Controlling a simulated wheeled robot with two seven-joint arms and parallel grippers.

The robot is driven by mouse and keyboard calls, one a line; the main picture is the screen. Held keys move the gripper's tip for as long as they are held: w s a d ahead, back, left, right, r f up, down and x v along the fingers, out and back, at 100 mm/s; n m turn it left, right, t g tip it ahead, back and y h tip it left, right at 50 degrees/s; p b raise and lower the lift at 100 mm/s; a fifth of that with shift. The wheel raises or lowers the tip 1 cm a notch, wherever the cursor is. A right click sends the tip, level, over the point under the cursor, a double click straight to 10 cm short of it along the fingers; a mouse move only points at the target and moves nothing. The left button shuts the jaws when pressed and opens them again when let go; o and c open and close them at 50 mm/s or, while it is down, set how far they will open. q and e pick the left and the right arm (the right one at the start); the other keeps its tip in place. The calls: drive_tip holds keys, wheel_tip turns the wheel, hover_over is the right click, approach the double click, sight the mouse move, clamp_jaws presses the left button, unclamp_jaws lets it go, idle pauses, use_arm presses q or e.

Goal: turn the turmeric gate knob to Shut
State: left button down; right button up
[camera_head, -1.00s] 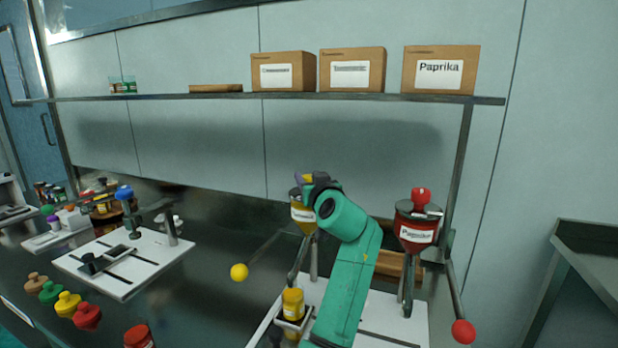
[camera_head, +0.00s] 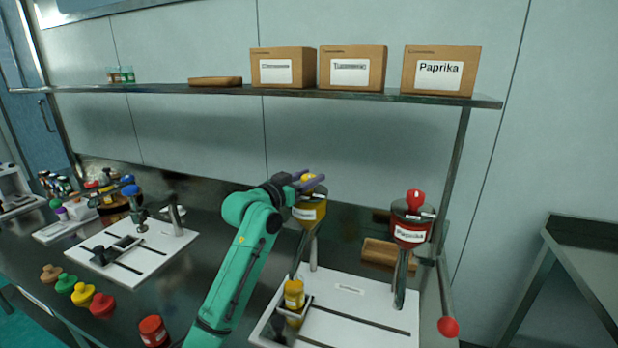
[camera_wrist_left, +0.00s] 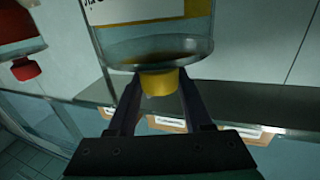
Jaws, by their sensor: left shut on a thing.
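The turmeric hopper (camera_head: 310,213) is a clear funnel with yellow contents and a white label, on a post. Its yellow knob (camera_head: 309,178) sits on top. My left gripper (camera_head: 308,181) is shut on this knob. In the left wrist view, the yellow knob (camera_wrist_left: 158,82) sits between the two dark fingertips (camera_wrist_left: 157,88), against the hopper's rounded end. The fingers partly hide the knob in the head view, and I cannot read its setting. My right gripper is not in view.
A yellow jar (camera_head: 294,294) stands on the white base (camera_head: 345,318). A shelf (camera_head: 380,94) with labelled boxes runs above. Several coloured knobs and jars lie at left.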

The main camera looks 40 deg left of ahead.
use_arm(q)
drive_tip(key=m+h+b, duration=0.1)
drive_tip(key=h, duration=0.1)
drive_tip(key=m+h+b, duration=0.1)
drive_tip(key=h+b, duration=0.1)
drive_tip(key=shift+a+f+m, duration=0.15)
drive_tip(key=shift+f+m, duration=0.05)
drive_tip(key=shift+m, duration=0.1)
drive_tip(key=shift+r+m+g+h+b, duration=0.1)
drive_tip(key=shift+m+g+h+b, duration=0.5)
drive_tip(key=shift+h, duration=0.5)
drive_tip(key=shift+r+m+g+h+b, duration=0.1)
drive_tip(key=shift+m+g+h+b, duration=0.3)
drive_tip(key=shift+m+h, duration=0.55)
drive_tip(key=shift+h, duration=0.35)
drive_tip(key=shift+c, duration=1.6)
unclamp_jaws()
